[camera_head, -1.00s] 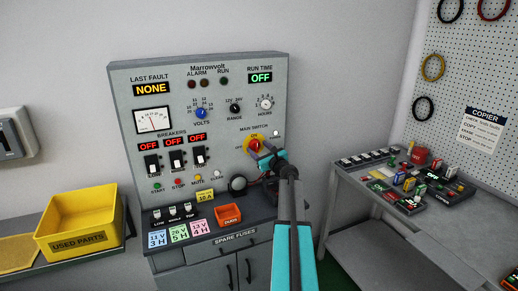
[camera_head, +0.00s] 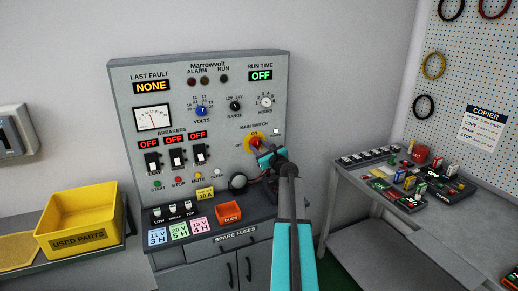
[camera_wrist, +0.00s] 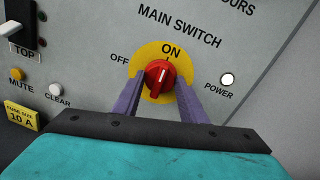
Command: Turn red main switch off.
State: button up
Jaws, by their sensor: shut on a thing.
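The red main switch (camera_wrist: 159,77) is a round knob on a yellow disc (camera_wrist: 149,54), with OFF printed at its left and ON above. Its grip bar is close to upright in the wrist view, and its white mark points up toward ON. My gripper (camera_wrist: 159,84) has its two purple fingers on either side of the knob, shut on it. In the head view the yellow disc (camera_head: 252,143) shows on the lower right of the grey panel, and my gripper (camera_head: 263,150) partly covers the knob.
A lit white POWER lamp (camera_wrist: 228,79) is right of the switch. Breakers (camera_head: 177,159) showing OFF are at left. A side table (camera_head: 350,180) with parts is at right.

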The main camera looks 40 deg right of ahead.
jog(key=shift+f+n+b, duration=0.1)
jog(key=shift+n+b, duration=0.2)
jog(key=shift+b, duration=0.25)
jog(key=n+b, duration=0.3)
jog(key=b, duration=0.1)
jog(key=n+b, duration=0.4)
jog(key=b, duration=0.1)
jog(key=shift+w+a+g+b, duration=0.1)
jog(key=shift+a+g+b, duration=0.05)
jog(key=shift+g+b, duration=0.25)
jog(key=n+b, duration=0.5)
jog(key=b, duration=0.1)
jog(key=shift+n+b, duration=0.3)
jog(key=shift+n, duration=0.1)
jog(key=n+b, duration=0.3)
jog(key=shift+g+h+b, duration=0.3)
jog(key=shift+h, duration=0.1)
jog(key=shift+r, duration=0.2)
jog(key=o, duration=1.1)
jog(key=shift+a, duration=0.1)
jog(key=shift+c, duration=0.2)
